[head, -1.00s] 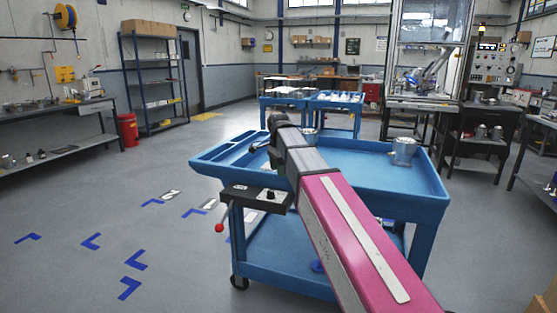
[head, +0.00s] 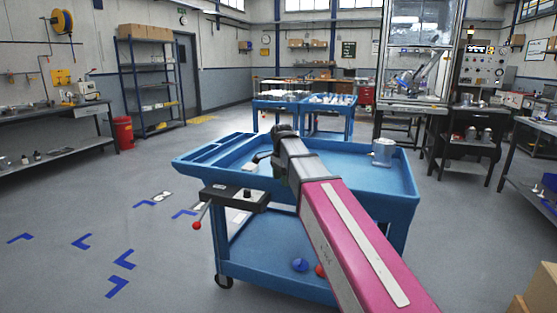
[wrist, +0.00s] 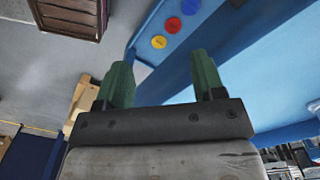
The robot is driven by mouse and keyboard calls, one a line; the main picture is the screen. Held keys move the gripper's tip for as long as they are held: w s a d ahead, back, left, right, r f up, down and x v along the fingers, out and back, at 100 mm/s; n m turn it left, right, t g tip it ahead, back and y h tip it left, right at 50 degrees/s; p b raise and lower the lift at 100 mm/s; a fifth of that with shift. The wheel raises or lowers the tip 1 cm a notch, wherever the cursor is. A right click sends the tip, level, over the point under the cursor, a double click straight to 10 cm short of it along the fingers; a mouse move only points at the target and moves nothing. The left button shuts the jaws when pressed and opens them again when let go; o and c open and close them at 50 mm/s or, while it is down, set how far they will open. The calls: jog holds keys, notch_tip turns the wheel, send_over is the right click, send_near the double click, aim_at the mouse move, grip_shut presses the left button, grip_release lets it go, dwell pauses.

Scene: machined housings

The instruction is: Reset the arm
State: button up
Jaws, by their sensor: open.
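My gripper (wrist: 163,85) shows in the wrist view with two green fingers spread apart and nothing between them. In the head view my pink and grey arm reaches over the blue cart (head: 404,180), and the arm hides most of the gripper there. A metal housing (head: 382,152) stands upright on the cart's top tray at the right, apart from my arm. In the wrist view a blue cart's surface (wrist: 250,55) lies beyond the fingers, with red, yellow and blue round pieces on it, the red one (wrist: 173,25) in the middle.
A black lever fixture (head: 235,197) with a red knob sticks out at the cart's front left. A second blue cart (head: 330,104) stands behind. A shelf rack (head: 150,85) and workbenches line the walls. Open floor lies to the left. A wooden crate (wrist: 72,15) shows in the wrist view.

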jog(key=s+d+f+n, duration=0.4)
jog(key=s+d+f, duration=0.2)
jog(key=f, duration=0.4)
jog(key=s+d+f+n, duration=0.4)
jog(key=s+d+f, duration=0.2)
jog(key=f, duration=0.4)
jog(key=s+d+f+n, duration=0.4)
jog(key=s+d+f, duration=0.1)
jog(key=f, duration=0.5)
jog(key=shift+s+d+f, duration=0.35)
jog(key=shift+s+d, duration=0.05)
jog(key=shift+s, duration=0.35)
